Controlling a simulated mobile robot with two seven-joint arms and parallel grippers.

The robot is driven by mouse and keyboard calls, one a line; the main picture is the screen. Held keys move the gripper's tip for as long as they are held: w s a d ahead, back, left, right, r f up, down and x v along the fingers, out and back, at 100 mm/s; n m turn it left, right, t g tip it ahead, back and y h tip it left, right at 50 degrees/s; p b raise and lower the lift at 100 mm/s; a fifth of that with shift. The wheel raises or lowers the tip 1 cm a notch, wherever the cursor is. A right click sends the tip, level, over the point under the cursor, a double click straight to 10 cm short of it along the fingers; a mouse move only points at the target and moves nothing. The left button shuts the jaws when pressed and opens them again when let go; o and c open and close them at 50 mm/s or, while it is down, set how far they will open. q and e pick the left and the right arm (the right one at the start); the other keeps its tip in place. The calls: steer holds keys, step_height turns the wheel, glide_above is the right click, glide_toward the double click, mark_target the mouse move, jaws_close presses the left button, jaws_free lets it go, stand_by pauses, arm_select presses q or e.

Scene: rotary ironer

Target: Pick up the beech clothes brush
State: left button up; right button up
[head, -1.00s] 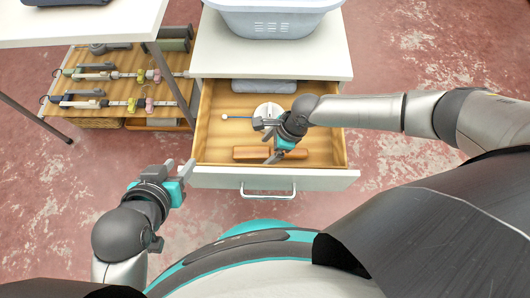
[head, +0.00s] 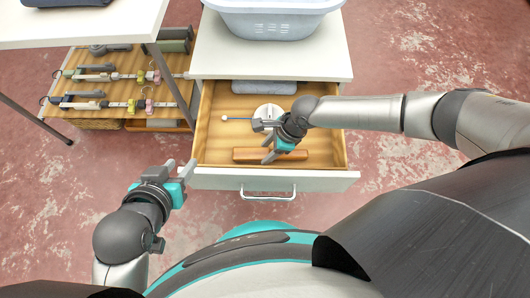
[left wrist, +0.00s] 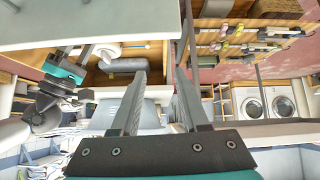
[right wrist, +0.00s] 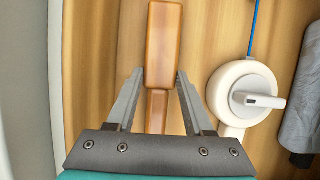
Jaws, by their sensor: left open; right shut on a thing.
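The beech clothes brush (head: 292,154) is an orange-brown wooden block with a narrower handle. It lies in the open drawer (head: 215,140) close to its front; the right wrist view shows the brush's block (right wrist: 164,45) and handle at close range. My right gripper (head: 266,155) reaches down into the drawer and is shut on the brush, its fingertips at either side where block meets handle. Part of the brush is hidden by this gripper in the head view. My left gripper (head: 181,164) is open and empty, outside the drawer near its front left corner.
A round white object (right wrist: 243,92) with a blue stem lies behind the brush. A rolled grey cloth (head: 263,87) lies at the drawer's back. A pale basket (head: 272,22) stands on the cabinet above. A shelf with several clipped items (head: 110,90) is at left. Drawer walls surround my right gripper.

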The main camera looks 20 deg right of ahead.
jaws_close()
